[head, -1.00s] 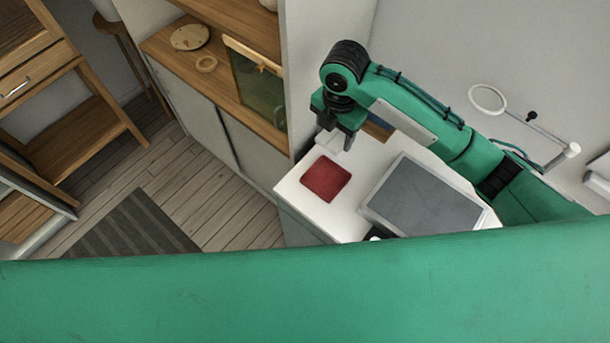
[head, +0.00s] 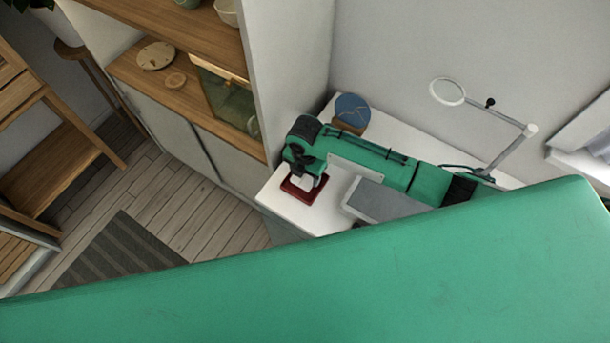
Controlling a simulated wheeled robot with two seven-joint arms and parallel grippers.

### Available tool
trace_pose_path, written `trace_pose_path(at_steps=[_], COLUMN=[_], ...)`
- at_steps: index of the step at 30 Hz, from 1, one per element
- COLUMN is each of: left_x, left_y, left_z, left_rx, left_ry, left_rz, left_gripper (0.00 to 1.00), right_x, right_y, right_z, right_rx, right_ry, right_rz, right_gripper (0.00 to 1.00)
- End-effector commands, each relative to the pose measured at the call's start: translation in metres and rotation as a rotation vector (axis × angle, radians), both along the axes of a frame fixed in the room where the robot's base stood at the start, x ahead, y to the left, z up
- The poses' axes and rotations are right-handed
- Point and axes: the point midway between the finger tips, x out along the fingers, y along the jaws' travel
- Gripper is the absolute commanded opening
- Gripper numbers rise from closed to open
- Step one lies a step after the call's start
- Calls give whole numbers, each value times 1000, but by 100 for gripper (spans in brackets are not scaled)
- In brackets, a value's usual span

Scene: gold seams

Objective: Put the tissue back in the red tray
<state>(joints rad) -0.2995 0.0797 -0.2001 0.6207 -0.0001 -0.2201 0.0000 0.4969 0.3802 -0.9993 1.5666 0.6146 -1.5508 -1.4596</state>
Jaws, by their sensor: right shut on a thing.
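The red tray (head: 297,196) lies on the near left corner of the white desk, partly covered by my right gripper and arm. My right gripper (head: 304,181) points down over the tray and is shut on the tissue (head: 301,182). The tissue is a small white shape between the fingers, within the tray's outline. I cannot tell whether it touches the tray's bottom. My left gripper is not in view.
A grey mat or panel (head: 385,203) lies on the white desk (head: 385,140) to the right of the tray. A round blue object (head: 352,110) stands at the back. A ring lamp (head: 448,92) rises at the right. A shelf cabinet (head: 215,150) adjoins the desk on the left.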

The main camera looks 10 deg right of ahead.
Motion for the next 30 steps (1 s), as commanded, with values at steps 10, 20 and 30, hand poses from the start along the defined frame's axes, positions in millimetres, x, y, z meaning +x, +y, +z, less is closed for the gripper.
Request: trace_pose_path(at_steps=[10, 20, 30], left_x=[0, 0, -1], left_y=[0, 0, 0], left_z=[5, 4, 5], left_rx=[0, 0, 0], left_ry=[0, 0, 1], left_rz=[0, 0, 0], left_gripper=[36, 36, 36], right_x=[0, 0, 0], right_y=[0, 0, 0], right_z=[-27, -29, -24], right_rx=[-1, -1, 1], right_ry=[1, 1, -1], right_rz=[0, -1, 0], right_gripper=[33, 67, 67])
